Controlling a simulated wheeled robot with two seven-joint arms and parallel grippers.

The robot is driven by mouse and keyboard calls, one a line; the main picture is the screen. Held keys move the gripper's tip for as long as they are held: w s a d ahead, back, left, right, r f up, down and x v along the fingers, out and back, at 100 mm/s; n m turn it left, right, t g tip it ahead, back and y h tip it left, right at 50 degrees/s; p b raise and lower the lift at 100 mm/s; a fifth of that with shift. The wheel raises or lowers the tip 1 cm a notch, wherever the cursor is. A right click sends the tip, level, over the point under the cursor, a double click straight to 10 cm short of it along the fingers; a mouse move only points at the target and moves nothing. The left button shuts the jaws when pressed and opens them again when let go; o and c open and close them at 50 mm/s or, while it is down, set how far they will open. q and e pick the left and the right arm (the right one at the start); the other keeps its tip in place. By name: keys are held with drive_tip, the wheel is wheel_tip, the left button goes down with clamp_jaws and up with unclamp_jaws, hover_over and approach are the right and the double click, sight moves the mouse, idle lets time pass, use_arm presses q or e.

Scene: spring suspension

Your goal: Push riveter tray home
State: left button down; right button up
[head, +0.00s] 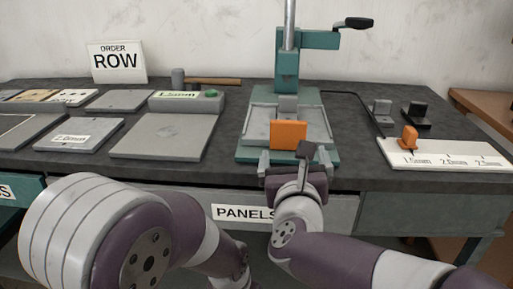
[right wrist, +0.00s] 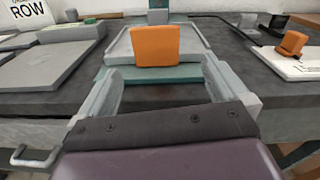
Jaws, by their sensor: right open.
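The riveter (head: 287,75) is a teal press with a post and a side lever, standing on the bench. Its grey tray (head: 262,121) lies on the teal base and carries an orange block (head: 288,135) at its front edge. The tray (right wrist: 193,57) and the orange block (right wrist: 155,46) also show in the right wrist view. My right gripper (head: 295,158) is at the bench's front edge, just in front of the orange block. Its two fingers (right wrist: 160,78) are spread and empty, either side of the block's line; contact cannot be told. My left gripper is hidden or out of frame.
A grey plate station (head: 165,135) marked 1.5mm stands left of the riveter. Flat plates lie further left by an ORDER ROW sign (head: 116,62). On the right are a white gauge strip (head: 440,153) with an orange slider (head: 409,137) and small blocks (head: 415,115). A PANELS drawer (head: 340,213) is below.

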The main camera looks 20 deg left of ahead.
sight(288, 130)
drive_tip(key=shift+m+t, duration=0.3)
drive_tip(key=shift+m, duration=0.6)
drive_tip(key=x, duration=0.8)
drive_tip(key=a+x, duration=0.1)
drive_tip(key=x, duration=0.3)
drive_tip(key=shift+w+r, duration=0.15)
drive_tip(key=shift+w, duration=0.05)
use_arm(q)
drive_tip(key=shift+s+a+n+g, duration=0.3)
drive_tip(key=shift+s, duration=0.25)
